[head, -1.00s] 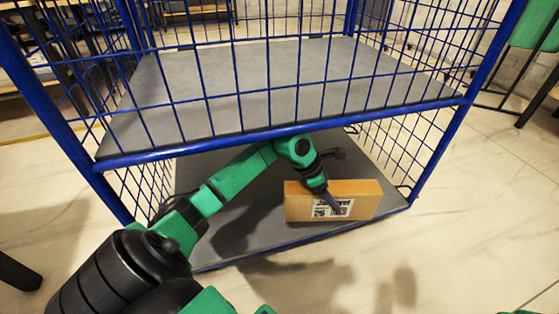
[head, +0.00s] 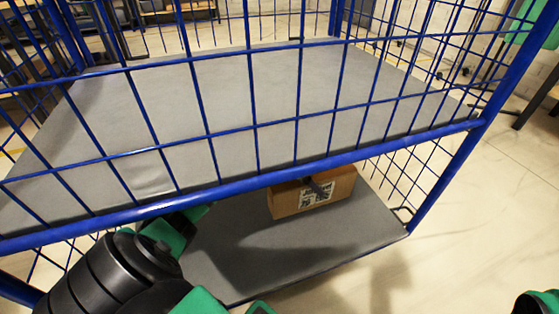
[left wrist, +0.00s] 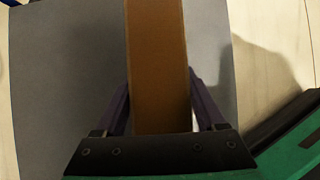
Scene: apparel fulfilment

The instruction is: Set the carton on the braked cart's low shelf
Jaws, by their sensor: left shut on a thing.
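The brown carton (head: 285,203), with a white printed label, is inside the cart, over the grey low shelf (head: 290,258). My left gripper (head: 320,187) reaches in under the upper deck and is shut on the carton. In the left wrist view, the carton (left wrist: 158,60) stands between the two fingers of my left gripper (left wrist: 158,100), with grey shelf surface on both sides.
The cart's blue front rail (head: 240,187) and grey upper deck (head: 240,90) lie just above my left arm. A blue corner post (head: 450,175) and mesh side stand to the right. The low shelf's front part is bare. Pale floor (head: 470,230) is clear at the right.

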